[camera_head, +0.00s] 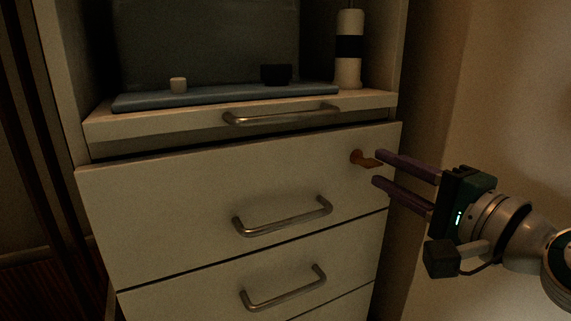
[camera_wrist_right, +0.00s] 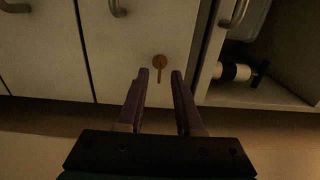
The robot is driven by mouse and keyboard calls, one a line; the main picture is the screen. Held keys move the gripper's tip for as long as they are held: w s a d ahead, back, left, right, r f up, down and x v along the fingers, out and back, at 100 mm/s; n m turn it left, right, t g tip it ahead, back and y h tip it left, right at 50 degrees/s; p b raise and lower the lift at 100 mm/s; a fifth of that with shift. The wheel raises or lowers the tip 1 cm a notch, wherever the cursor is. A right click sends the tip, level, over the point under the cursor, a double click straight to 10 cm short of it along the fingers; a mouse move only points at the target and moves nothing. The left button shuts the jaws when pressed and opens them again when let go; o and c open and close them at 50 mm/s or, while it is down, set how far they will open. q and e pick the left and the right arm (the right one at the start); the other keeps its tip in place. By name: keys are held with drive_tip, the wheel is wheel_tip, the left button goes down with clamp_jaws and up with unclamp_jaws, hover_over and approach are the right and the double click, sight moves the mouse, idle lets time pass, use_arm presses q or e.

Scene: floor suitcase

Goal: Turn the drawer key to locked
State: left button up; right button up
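The drawer key (camera_head: 363,159) is small and orange-brown. It sits at the upper right of a cream drawer front (camera_head: 160,205), its grip pointing right and slightly down in the head view. In the right wrist view the key (camera_wrist_right: 159,63) shows a round head with a narrow part pointing toward my gripper. My right gripper (camera_head: 378,168) is open, its purple fingers just right of the key. In the wrist view the gripper (camera_wrist_right: 160,74) has the key's narrow end near the gap between its fingertips; contact cannot be told. My left gripper is not in view.
Metal handles stick out, one on the key's drawer (camera_head: 284,220), one on the drawer below (camera_head: 285,292). Above, a shelf front (camera_head: 120,125) carries a blue slab (camera_head: 220,98), a small cup, a dark block and a white bottle (camera_head: 348,70). Right of the cabinet is open room beside a wall.

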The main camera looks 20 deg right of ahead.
sight(366, 162)
drive_tip(key=shift+w+a, duration=0.1)
drive_tip(key=shift+w, duration=1.25)
clamp_jaws()
idle(0.5)
